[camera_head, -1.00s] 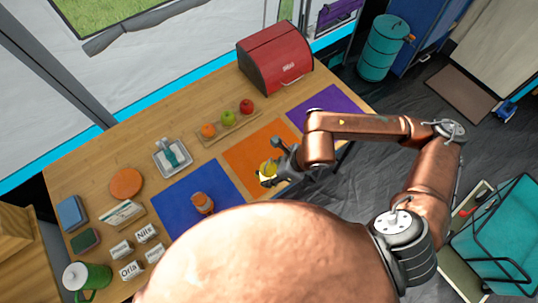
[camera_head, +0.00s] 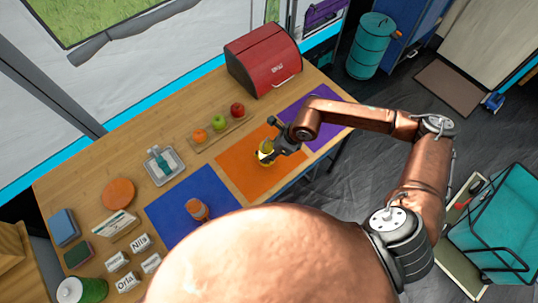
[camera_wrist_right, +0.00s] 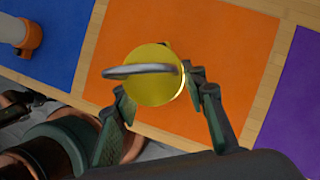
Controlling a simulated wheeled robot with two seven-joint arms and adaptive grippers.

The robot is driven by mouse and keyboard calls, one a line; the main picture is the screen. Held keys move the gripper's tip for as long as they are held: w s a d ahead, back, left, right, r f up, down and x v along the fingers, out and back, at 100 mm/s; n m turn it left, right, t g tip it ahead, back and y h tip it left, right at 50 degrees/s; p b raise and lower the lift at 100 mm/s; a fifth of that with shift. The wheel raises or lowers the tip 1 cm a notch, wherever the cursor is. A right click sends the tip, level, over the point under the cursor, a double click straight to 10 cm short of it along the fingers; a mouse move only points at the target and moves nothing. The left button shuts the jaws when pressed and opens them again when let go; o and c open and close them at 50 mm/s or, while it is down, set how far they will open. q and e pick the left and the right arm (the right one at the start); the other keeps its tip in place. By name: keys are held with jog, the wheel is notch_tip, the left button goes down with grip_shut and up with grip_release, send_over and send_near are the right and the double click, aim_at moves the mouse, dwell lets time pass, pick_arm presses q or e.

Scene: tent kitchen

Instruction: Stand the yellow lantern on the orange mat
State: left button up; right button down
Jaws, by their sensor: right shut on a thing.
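The yellow lantern (camera_head: 265,150) is between the fingers of my right gripper (camera_head: 277,143), over the orange mat (camera_head: 235,172). In the right wrist view the lantern (camera_wrist_right: 155,78) shows its round yellow top and a grey handle, seen from above. The fingers of my right gripper (camera_wrist_right: 160,103) are on either side of it. The orange mat (camera_wrist_right: 225,45) lies below and around it in that view. I cannot tell whether the lantern's base touches the mat. My left gripper is not in view.
A blue mat (camera_head: 175,207) with an orange-and-white lantern-like object (camera_head: 197,209) lies to the left, and a purple mat (camera_head: 325,135) to the right. A board with fruit (camera_head: 219,130) and a red bread box (camera_head: 262,62) stand behind. Name blocks (camera_head: 127,283) stand at the front left.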

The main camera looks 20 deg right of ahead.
jog(key=shift+w+f, duration=0.2)
jog(key=shift+f, duration=1.55)
jog(key=shift+f, duration=0.1)
jog(key=c, duration=1.2)
grip_release()
jog(key=shift+d, duration=0.1)
jog(key=v, duration=1.2)
jog(key=shift+p, duration=0.4)
